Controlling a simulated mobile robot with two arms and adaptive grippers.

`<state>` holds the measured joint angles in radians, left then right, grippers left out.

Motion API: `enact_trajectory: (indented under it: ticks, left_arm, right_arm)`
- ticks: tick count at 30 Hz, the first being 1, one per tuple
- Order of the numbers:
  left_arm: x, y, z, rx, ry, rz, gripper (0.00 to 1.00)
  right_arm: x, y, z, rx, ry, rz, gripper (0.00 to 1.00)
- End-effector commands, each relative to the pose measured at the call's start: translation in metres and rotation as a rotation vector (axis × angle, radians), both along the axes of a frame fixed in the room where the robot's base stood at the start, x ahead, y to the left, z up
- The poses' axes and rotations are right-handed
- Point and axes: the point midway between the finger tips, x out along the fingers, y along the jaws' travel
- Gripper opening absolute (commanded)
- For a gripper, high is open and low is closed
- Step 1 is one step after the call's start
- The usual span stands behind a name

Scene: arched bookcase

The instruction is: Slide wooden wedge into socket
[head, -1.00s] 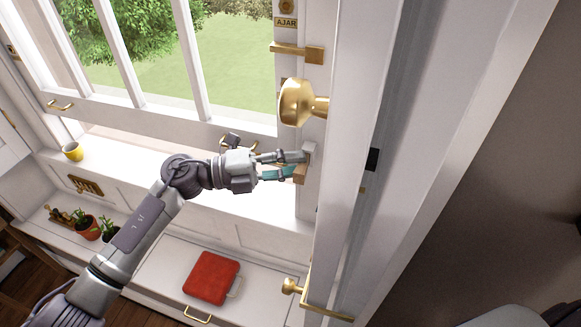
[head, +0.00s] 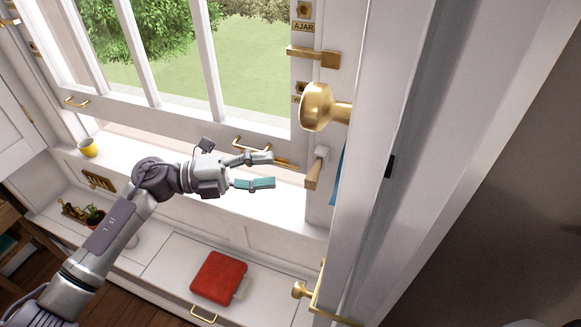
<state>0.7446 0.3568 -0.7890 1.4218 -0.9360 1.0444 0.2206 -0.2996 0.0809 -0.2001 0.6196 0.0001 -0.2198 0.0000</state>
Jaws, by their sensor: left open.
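A tan wooden wedge (head: 313,174) is at the lower right corner of the window, against the white frame. It meets a small white block (head: 321,152) at its upper end. I cannot tell whether the wedge is inside a socket, as no socket opening shows clearly. My left gripper (head: 268,170) is just left of the wedge, with its two teal-padded fingers spread and nothing between them. A visible gap separates the fingertips from the wedge. My right gripper is not in view.
A brass knob (head: 318,107) and a brass latch (head: 314,57) stick out near the wedge, above it. A white post (head: 372,150) stands close on the right.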

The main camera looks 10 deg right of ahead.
Motion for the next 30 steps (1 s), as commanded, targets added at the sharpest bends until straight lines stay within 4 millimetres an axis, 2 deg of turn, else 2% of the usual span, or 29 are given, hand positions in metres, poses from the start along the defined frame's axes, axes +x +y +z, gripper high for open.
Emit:
enact_trajectory:
  ticks: [3,9,25,30]
  left_arm:
    - [0.003,0.021,0.0,0.001,0.0,0.001,0.57]
    - [0.005,0.039,0.0,-0.001,-0.001,-0.001,0.57]
    - [0.005,0.041,0.0,-0.003,0.0,0.0,0.57]
    - [0.007,0.032,0.009,-0.101,0.041,0.088,0.57]
  right_arm:
    - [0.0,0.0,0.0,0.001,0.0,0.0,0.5]
    - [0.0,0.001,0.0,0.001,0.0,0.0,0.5]
    - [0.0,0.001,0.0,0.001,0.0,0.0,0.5]
    - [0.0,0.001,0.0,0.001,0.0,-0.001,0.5]
